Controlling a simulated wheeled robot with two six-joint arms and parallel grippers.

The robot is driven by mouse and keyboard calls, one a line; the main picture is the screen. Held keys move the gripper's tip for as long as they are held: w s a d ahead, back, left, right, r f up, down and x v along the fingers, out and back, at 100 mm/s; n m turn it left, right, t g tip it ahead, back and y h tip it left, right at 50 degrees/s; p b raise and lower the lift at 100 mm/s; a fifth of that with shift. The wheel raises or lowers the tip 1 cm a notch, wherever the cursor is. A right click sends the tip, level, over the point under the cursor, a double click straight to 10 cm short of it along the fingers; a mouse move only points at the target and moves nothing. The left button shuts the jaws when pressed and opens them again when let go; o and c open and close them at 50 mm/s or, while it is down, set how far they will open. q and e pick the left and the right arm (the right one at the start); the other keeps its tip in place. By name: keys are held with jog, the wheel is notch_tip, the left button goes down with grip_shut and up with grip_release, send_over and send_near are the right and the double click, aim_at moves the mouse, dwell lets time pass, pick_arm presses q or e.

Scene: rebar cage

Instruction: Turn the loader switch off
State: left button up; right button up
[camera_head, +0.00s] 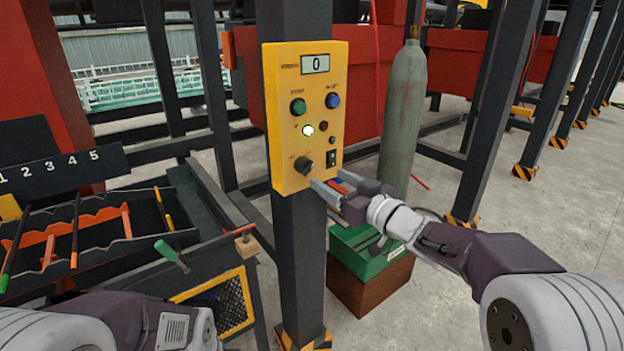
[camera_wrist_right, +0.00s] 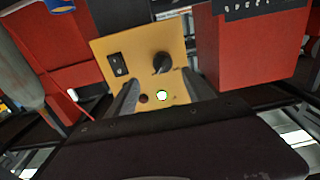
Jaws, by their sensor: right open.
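A yellow control panel (camera_head: 281,150) is fixed to a dark post. Low on it are a black rotary knob (camera_head: 304,165) and a black rocker switch (camera_head: 332,158); their labels are too small to read, so I cannot tell which is the loader switch. My right gripper (camera_head: 328,180) is open and empty at the panel's lower edge, just below the knob and rocker. In the right wrist view the knob (camera_wrist_right: 161,63) shows between the two fingers, and the rocker (camera_wrist_right: 117,65) lies to its left. I cannot tell the switch positions. My left gripper is out of view.
The panel also has a display (camera_head: 316,63) reading 0, a green button (camera_head: 298,107), a blue button (camera_head: 333,100) and a lit white lamp (camera_head: 308,130). A grey gas cylinder (camera_head: 405,110) stands right of the post. A green box (camera_head: 365,252) sits below my right gripper.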

aim_at(310, 169)
jog(key=x, duration=0.8)
jog(key=shift+s+a+f, duration=0.1)
jog(key=shift+a, duration=0.2)
grip_shut()
